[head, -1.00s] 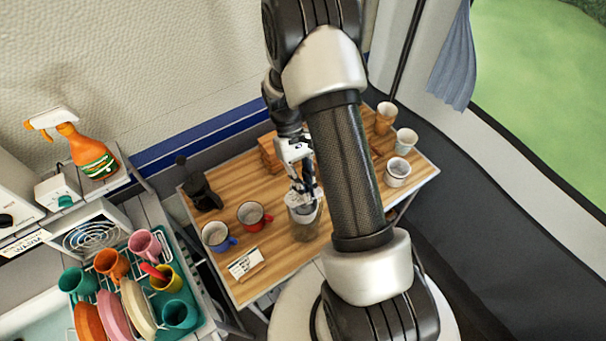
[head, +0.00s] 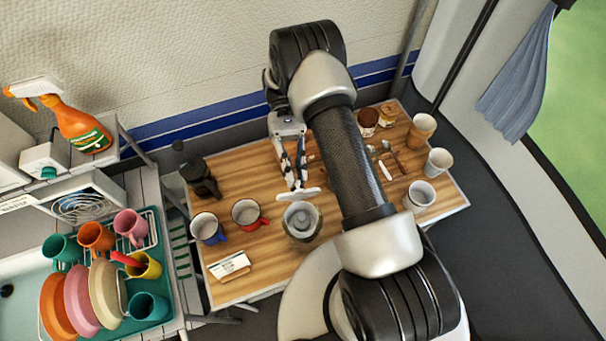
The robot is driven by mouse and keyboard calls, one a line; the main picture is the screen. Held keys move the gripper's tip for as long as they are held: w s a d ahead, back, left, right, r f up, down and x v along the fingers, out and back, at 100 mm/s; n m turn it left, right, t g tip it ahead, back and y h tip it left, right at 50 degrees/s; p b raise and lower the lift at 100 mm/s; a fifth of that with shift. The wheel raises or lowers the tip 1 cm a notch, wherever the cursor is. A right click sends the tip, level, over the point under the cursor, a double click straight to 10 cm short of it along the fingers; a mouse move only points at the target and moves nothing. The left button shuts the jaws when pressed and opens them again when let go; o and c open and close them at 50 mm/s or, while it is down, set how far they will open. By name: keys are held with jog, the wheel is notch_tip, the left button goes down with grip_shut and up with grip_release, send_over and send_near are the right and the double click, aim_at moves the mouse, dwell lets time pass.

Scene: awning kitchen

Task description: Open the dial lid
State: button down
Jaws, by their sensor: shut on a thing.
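A clear jar (head: 303,234) stands upright near the front middle of the wooden table. Its top shows a grey, ringed round inside. My gripper (head: 297,188) is just behind the jar in the picture, fingers pointing down. It is shut on a pale, flat disc, which looks like the dial lid (head: 312,194). The disc appears apart from the jar's rim and raised; its exact height is hard to tell. My arm hides part of the table to the right of the jar.
White cups (head: 420,195) and cutlery (head: 386,160) are at the right. A black coffee maker (head: 200,178) is at the back left.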

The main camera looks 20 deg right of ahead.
jog(key=shift+w+f, duration=0.15)
jog(key=shift+f, duration=0.05)
dwell(0.4)
jog(key=c, duration=1.6)
grip_release()
jog(key=shift+r, duration=0.1)
jog(key=shift+o, duration=0.2)
